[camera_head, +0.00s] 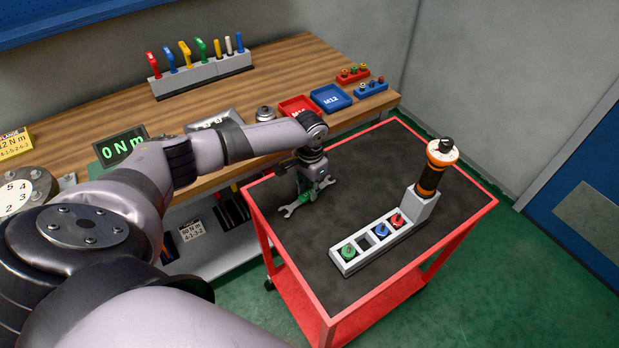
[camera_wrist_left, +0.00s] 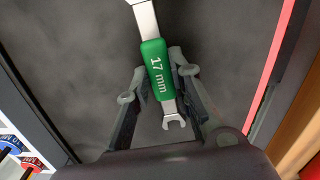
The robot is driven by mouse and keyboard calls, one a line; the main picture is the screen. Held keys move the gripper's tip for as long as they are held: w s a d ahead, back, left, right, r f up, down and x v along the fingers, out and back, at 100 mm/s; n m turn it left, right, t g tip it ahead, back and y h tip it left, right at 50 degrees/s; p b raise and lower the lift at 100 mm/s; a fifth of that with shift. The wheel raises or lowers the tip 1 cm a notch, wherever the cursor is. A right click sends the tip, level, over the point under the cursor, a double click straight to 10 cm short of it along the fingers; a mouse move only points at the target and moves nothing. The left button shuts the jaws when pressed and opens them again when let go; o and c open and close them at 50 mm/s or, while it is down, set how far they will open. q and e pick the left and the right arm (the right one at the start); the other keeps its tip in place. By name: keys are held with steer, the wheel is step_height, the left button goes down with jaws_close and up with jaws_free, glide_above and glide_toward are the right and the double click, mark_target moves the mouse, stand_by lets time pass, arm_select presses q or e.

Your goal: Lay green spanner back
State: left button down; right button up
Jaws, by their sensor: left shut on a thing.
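The green spanner (camera_head: 309,195) has a green grip and bright metal open ends. It is at the left side of the red cart's dark top, lying level on it or just above; I cannot tell which. My left gripper (camera_head: 310,184) points down over the spanner and is shut on its green grip. In the left wrist view the grip (camera_wrist_left: 160,75) reads "17 mm" and sits between the fingers (camera_wrist_left: 157,88). The red cart (camera_head: 483,213) stands in front of the bench. My right gripper is not in view.
A grey socket holder (camera_head: 378,244) with green, blue and red sockets stands on the cart, with an orange and black tool (camera_head: 432,174) upright at its far end. The wooden bench (camera_head: 285,62) holds a tool rack (camera_head: 203,75) and trays. The cart's middle is clear.

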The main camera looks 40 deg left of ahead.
arm_select(q)
steer(key=shift+f, duration=0.1)
steer(key=c, duration=1.3)
jaws_free()
steer(key=shift+c, duration=0.2)
step_height(320, 180, up, 12)
